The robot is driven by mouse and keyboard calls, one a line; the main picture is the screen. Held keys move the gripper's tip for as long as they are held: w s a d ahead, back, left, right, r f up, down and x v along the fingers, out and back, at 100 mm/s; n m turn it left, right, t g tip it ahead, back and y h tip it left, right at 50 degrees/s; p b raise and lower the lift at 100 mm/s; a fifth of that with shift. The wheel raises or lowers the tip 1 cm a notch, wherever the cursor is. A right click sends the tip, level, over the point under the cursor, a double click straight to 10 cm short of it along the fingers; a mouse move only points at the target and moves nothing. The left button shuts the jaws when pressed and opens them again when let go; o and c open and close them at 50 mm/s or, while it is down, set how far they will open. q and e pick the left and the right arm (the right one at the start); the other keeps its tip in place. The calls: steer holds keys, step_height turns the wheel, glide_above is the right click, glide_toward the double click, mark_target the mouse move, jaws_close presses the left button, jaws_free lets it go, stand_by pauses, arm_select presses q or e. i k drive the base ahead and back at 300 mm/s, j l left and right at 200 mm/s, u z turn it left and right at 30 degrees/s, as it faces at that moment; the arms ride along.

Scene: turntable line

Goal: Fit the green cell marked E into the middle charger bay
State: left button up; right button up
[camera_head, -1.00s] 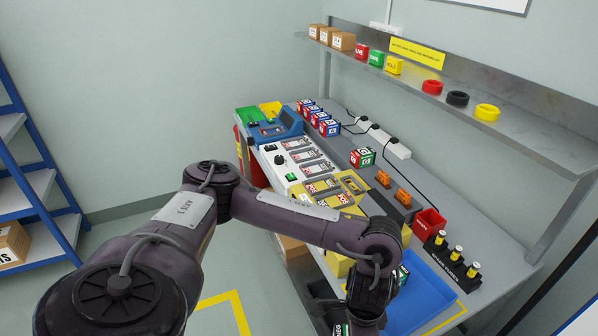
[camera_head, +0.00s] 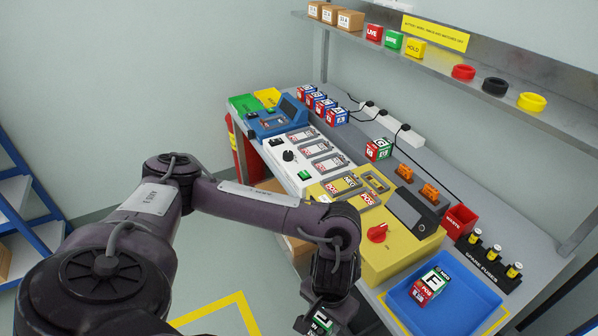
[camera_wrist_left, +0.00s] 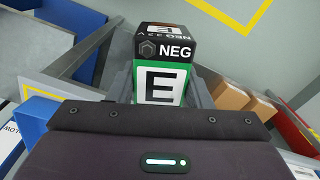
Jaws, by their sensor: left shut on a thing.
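My left gripper (camera_head: 318,322) is at the bottom edge of the head view, in front of the bench. In the left wrist view it is shut on the green cell marked E (camera_wrist_left: 159,83), which has a black NEG end. The cell also shows small in the head view (camera_head: 321,320), partly hidden by the gripper. The white charger (camera_head: 289,168) stands on the bench with three grey bays in a row. The middle charger bay (camera_head: 317,149) is well apart from the held cell, further back. My right gripper is not in view.
Another green cell marked E (camera_head: 430,286) lies in the blue tray (camera_head: 462,316). A yellow unit (camera_head: 385,262) with a red knob stands between charger and tray. Another green cell (camera_head: 378,149) and several blue cells (camera_head: 322,106) stand behind. The shelf (camera_head: 470,90) overhangs the back.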

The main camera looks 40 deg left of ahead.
mark_target(313, 152)
steer(key=i+j, duration=0.1)
steer(key=j, duration=1)
steer(key=i+j, duration=0.15)
steer(key=j, duration=0.4)
steer(key=i+j, duration=0.1)
steer(key=j, duration=1)
steer(key=j+z, duration=0.4)
steer(key=j, duration=0.5)
steer(key=j+z, duration=0.4)
steer(key=j, duration=0.55)
